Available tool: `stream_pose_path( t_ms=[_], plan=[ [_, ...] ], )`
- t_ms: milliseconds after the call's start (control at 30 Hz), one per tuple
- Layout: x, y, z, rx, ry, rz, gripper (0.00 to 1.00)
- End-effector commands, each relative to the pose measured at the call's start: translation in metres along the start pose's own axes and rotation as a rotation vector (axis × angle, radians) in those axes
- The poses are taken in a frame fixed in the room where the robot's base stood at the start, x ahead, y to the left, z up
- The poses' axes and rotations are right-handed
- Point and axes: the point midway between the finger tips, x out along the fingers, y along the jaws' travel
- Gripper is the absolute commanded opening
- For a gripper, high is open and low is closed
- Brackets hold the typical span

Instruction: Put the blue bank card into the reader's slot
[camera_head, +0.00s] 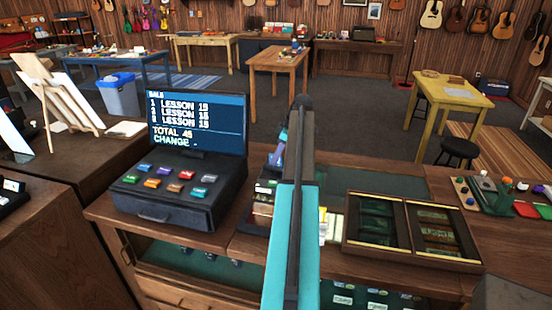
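My arm reaches up the middle of the picture. Beyond it, a blue-purple end part, likely my gripper (276,157), shows just left of the arm over the counter; its fingers cannot be made out. I cannot pick out the blue bank card or the reader's slot. A cluster of small boxes and cards (263,208) stands on the counter below that part, partly hidden by my arm.
A dark register (180,196) with a lit screen (197,122) and coloured keys stands left on the counter (230,246). An open wooden case (412,258) with banknotes lies right of my arm. Small items crowd the far right. Tables stand behind.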

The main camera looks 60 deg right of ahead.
Motion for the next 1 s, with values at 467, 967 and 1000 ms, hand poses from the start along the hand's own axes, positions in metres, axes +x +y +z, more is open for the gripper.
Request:
stream_pose_path(
  t_ms=[467, 967, 1000],
  plan=[
    [-0.054, 0.002, 0.002, 0.001, 0.000, 0.002, 0.24],
    [-0.121, 0.001, 0.001, 0.001, 0.000, 0.001, 0.24],
    [-0.124, 0.001, 0.001, 0.001, 0.000, 0.001, 0.24]
  ],
)
